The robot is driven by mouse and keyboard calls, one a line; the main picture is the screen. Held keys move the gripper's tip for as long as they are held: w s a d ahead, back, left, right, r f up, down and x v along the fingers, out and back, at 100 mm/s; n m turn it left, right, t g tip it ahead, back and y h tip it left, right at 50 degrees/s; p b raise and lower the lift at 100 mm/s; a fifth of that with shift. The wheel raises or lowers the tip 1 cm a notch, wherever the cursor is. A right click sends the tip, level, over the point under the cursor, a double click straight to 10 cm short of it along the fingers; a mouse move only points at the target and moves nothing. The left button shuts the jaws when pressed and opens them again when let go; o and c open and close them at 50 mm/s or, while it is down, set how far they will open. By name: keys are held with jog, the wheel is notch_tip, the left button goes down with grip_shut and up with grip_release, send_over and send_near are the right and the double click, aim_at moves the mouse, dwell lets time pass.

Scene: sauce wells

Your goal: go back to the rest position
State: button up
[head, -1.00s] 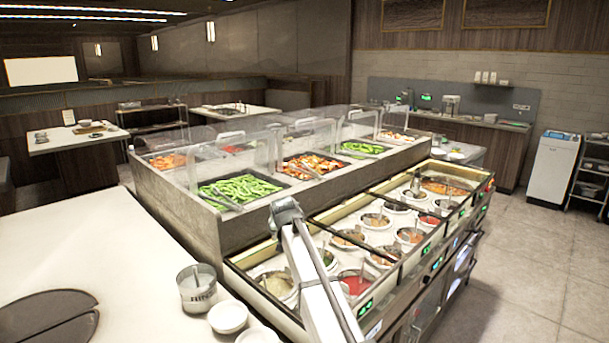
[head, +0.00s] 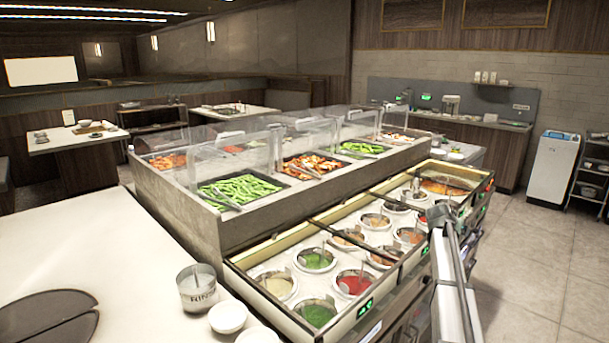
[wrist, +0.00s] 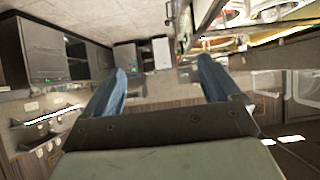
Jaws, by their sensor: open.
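My gripper shows in the wrist view (wrist: 160,85) with its two blue fingers spread wide and nothing between them. In the head view my arm rises at the lower right, over the right edge of the sauce counter (head: 362,309). The gripper's fingers are not clear in that view. The wrist view looks out past the counter toward the floor and the far room. Several round sauce wells sit in the counter, among them a red one (head: 354,283), a green one (head: 315,259) and a cream one (head: 276,286).
Clear guards (head: 235,158) stand over trays of green vegetables (head: 240,189) behind the wells. A metal cup (head: 197,291) and white bowls (head: 227,317) stand on the white table (head: 85,235) at left. The floor (head: 540,265) at right is open.

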jog(key=s+d+f+m, duration=0.1)
jog(key=s+d+f, duration=0.15)
jog(key=d, duration=0.45)
jog(key=s+d+f+g, duration=0.1)
jog(key=s+f+g, duration=0.1)
jog(key=s+f, duration=0.4)
jog(key=s+a+f+n+g+y, duration=0.1)
jog(key=s+a+f+g, duration=0.1)
jog(key=s+a+f, duration=0.7)
jog(key=s+a+f+n+g+y, duration=0.1)
jog(key=s+a+f+n+y, duration=0.15)
jog(key=a+f, duration=0.75)
jog(key=s+a+f+n+g+y, duration=0.1)
jog(key=s+a+f+g, duration=0.35)
jog(key=f, duration=1.05)
jog(key=s+a+f+n+g+y, duration=0.1)
jog(key=s+a+f, duration=0.3)
jog(key=s, duration=1)
jog(key=s+a+f+n+g+y, duration=0.1)
jog(key=s+a+f, duration=0.4)
jog(key=s, duration=0.9)
jog(key=s+a+f+n+g+y, duration=0.1)
jog(key=s+a+f+n+g, duration=0.2)
jog(key=s+a, duration=0.7)
jog(key=s+f, duration=0.1)
jog(key=s, duration=0.4)
jog(key=shift+f, duration=0.15)
jog(key=shift+y, duration=0.25)
